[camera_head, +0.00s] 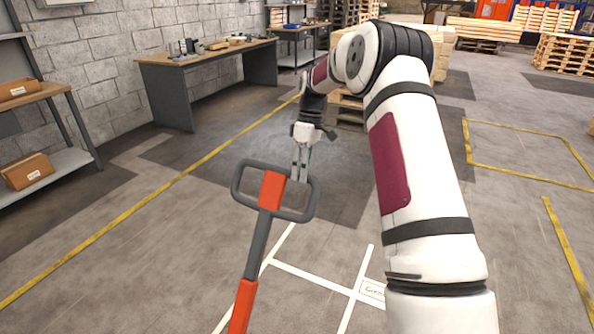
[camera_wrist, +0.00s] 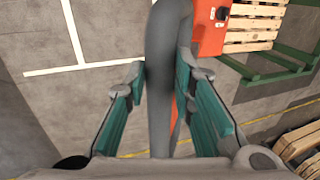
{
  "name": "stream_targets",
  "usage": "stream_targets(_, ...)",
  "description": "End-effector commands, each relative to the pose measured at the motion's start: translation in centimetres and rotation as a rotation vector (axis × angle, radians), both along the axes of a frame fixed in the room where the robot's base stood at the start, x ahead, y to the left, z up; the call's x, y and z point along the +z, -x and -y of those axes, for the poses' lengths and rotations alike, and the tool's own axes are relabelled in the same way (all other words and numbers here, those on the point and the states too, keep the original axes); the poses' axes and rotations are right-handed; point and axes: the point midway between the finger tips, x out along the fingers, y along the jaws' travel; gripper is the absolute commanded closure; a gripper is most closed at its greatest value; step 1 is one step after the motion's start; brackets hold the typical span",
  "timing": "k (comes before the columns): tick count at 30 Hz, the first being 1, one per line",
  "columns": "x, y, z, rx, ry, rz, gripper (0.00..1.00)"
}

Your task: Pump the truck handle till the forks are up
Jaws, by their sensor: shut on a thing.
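The truck handle is a dark grey loop (camera_head: 241,193) with a red-orange centre block on a grey and red-orange shaft (camera_head: 258,243). It stands tilted in the lower middle of the head view. My gripper (camera_head: 300,172) reaches it from the far side, at the top bar of the loop, right of the centre block. In the wrist view, the grey bar (camera_wrist: 166,45) runs between the teal finger pads of my gripper (camera_wrist: 162,88), which is shut on it. A red-orange truck body (camera_wrist: 208,28) with a black knob shows behind. I cannot make out the forks or their height.
White lines (camera_head: 315,279) mark the floor by the handle. A wooden pallet (camera_wrist: 252,28) and green rails (camera_wrist: 265,72) show in the wrist view. A workbench (camera_head: 205,56) stands along the left wall. Open floor (camera_head: 527,235) lies to the right, with pallet stacks (camera_head: 565,54) farther back.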

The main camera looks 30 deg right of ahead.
Motion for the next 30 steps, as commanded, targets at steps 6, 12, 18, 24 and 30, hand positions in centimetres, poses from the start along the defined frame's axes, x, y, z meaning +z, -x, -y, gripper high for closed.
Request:
stream_targets(6,-0.2,-0.1,0.3,-0.001,0.003,0.003,1.00)
stream_targets(12,-0.2,-0.1,0.3,-0.001,0.004,0.003,1.00)
stream_targets(18,-0.2,-0.1,0.3,-0.001,0.003,0.003,0.57)
stream_targets(24,-0.2,-0.1,0.2,-0.001,0.003,0.002,0.57)
stream_targets(30,1.0,-0.4,0.6,-0.002,0.005,0.005,0.57)
